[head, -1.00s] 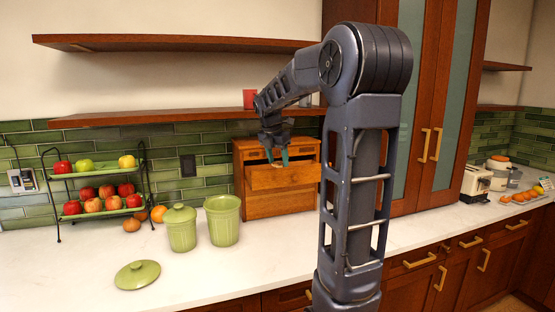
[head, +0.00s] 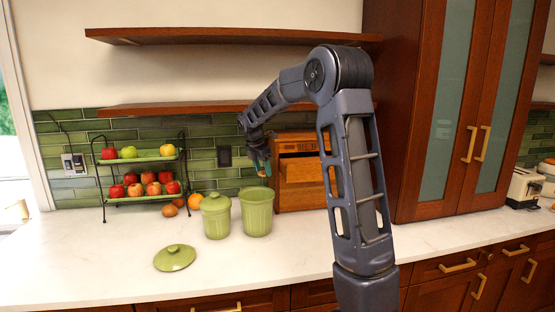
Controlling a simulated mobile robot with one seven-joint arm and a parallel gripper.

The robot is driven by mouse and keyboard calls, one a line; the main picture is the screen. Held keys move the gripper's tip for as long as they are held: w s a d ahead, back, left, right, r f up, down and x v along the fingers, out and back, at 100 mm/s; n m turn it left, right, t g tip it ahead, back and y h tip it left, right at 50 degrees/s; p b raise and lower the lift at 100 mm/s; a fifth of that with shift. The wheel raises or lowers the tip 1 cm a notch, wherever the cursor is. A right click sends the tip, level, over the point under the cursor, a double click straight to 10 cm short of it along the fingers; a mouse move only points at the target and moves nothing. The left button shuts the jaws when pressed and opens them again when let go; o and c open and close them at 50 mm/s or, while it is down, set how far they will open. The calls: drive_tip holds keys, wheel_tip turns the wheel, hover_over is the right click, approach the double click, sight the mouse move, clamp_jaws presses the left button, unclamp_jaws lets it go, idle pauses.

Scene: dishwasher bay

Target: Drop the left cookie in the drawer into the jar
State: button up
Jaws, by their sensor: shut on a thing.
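My gripper (head: 261,168) is shut on a small tan thing that looks like the cookie (head: 262,173). It holds it in the air, above the open green jar (head: 257,214) in the picture and a little right of its middle. The jar stands upright on the counter without a lid. The wooden box (head: 292,198) with the open drawer (head: 304,171) stands to the right of the jar. My arm hides part of the box, and the inside of the drawer is not visible.
A lidded green jar (head: 215,217) stands just left of the open jar. A loose green lid (head: 174,257) lies on the counter in front. A two-tier fruit rack (head: 145,198) stands at the left. A wooden shelf (head: 180,109) runs above.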

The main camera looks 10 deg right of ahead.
drive_tip(key=shift+w+a+f+n, duration=0.1)
drive_tip(key=shift+a+f+n, duration=0.1)
drive_tip(key=shift+a+f, duration=0.3)
drive_tip(key=shift+w+a+f+n, duration=0.1)
drive_tip(key=shift+a+f+n, duration=0.15)
drive_tip(key=shift+f, duration=3.25)
drive_tip(key=o, duration=0.7)
drive_tip(key=v, duration=1)
drive_tip(key=shift+s+r, duration=0.15)
drive_tip(key=shift+r, duration=0.25)
